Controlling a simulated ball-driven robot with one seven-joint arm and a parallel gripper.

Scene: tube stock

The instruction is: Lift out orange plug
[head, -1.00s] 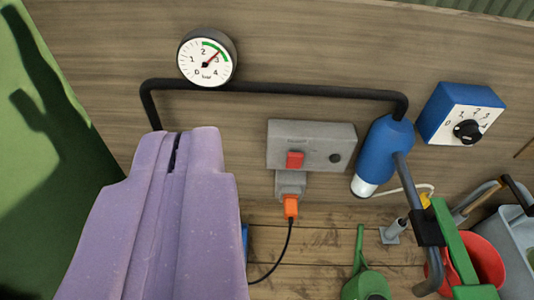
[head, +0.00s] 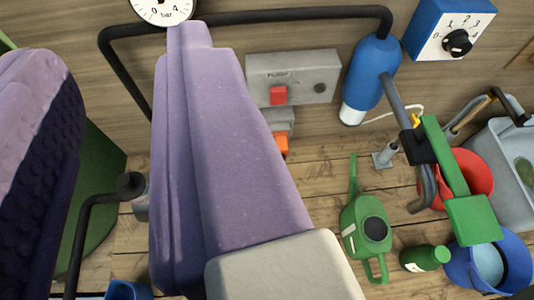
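The orange plug (head: 281,143) sits in the grey socket (head: 279,120) under the grey switch box (head: 305,75) with the red rocker, on the wooden back wall. Its lower part and its cable are hidden behind my gripper's right finger. My gripper (head: 112,50) has two purple fingers, spread wide apart, with nothing between them. The left finger is at the left edge and shows a dark studded inner face. The right finger stands in front of and to the left of the plug; I cannot tell how far away.
A black pipe (head: 255,15) runs from near a pressure gauge (head: 160,6) to a blue cylinder (head: 370,70). A blue dial box (head: 450,28) is at upper right. A green watering can (head: 365,220), red bucket (head: 475,172) and blue bucket (head: 512,262) stand lower right.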

